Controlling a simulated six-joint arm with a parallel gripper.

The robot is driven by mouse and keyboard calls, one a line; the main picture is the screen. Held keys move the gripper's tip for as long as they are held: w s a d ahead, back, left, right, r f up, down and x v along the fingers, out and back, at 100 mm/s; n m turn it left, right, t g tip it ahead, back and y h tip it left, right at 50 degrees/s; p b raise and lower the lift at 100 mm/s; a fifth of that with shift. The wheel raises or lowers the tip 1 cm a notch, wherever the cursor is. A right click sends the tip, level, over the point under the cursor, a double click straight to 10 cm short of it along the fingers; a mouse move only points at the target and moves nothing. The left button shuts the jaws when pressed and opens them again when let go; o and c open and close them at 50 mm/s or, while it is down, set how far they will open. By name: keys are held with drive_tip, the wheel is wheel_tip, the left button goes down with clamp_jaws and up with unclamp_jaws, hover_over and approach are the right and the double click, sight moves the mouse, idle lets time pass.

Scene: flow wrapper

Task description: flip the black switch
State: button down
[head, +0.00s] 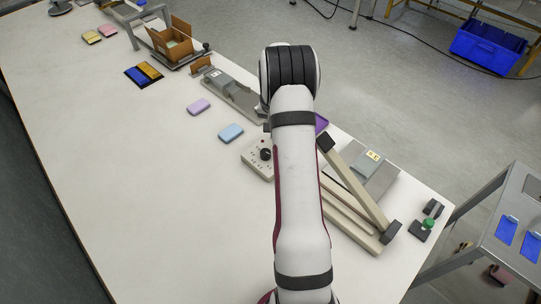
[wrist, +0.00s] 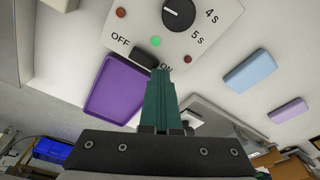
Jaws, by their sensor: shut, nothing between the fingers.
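The black switch (wrist: 140,58) is a rocker on a beige control panel (wrist: 205,20) in the wrist view, lying between the labels OFF and ON. The ON end is at the switch's right, close to my fingertips. My gripper (wrist: 160,76) has green fingers closed together with nothing between them. Its tips are over or beside the ON end of the switch; I cannot tell whether they touch it. A green lamp (wrist: 155,41) near the switch looks lit. In the head view the panel (head: 252,160) is partly behind my arm, and the switch is not clearly visible.
A black dial (wrist: 179,13) is on the panel. A purple tray (wrist: 115,88) lies close by. Light blue (head: 231,132) and lilac (head: 199,106) packs lie left of my arm. The sealer with a long beige arm (head: 355,185) stands right. The left table is mostly clear.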

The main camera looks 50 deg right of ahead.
wheel_tip(320, 180, up, 6)
drive_tip(key=shift+f, duration=0.1)
idle(0.4)
drive_tip(key=s+a+r+n+y, duration=0.1)
drive_tip(key=s+a+r, duration=0.25)
drive_tip(key=a, duration=0.55)
drive_tip(key=s+a+r+n, duration=0.25)
drive_tip(key=a+r, duration=0.25)
drive_tip(key=a, duration=0.4)
drive_tip(key=s+a+r+y, duration=0.1)
drive_tip(key=s+a+r, duration=0.3)
drive_tip(key=a, duration=0.5)
drive_tip(key=s+a+n+g+y, duration=0.1)
drive_tip(key=s+a+n, duration=0.2)
drive_tip(key=s+a, duration=0.7)
drive_tip(key=s, duration=0.4)
drive_tip(key=shift+s+a+f, duration=0.3)
